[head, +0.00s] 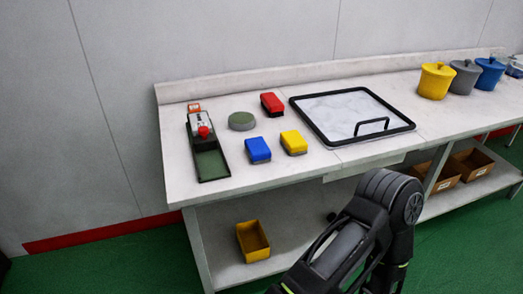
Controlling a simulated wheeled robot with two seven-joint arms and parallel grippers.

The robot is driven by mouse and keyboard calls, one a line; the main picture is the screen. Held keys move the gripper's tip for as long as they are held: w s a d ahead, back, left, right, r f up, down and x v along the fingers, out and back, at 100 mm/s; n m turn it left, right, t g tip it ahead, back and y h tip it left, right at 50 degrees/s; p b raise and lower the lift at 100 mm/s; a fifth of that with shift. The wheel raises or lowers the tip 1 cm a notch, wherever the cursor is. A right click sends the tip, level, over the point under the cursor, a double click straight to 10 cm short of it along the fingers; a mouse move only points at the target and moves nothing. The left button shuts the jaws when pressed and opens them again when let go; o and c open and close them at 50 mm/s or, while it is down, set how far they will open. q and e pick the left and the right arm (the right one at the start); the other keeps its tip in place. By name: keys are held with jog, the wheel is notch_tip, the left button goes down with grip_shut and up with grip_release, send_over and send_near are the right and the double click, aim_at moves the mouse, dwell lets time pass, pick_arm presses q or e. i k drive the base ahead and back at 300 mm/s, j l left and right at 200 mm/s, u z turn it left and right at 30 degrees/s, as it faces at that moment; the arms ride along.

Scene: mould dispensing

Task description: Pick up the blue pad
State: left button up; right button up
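The blue pad (257,150) lies on the white table (200,245) near its front edge, left of the yellow pad and apart from it. It is a small block with a blue top and a darker underside. Nothing touches it from above. Part of one of my arms shows at the bottom of the head view, in front of the table, well below and right of the blue pad. Neither of my grippers can be made out in this view.
A yellow pad (293,142), red pad (272,103), round grey-green disc (242,121) and dark tray device (211,164) surround the blue pad. A black-framed panel (412,124) lies to the right. Lidded pots, including a yellow one (435,82), stand farther right. A yellow bin (253,241) sits below.

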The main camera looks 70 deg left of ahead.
aim_at(257, 149)
jog(key=k+j, duration=1.1)
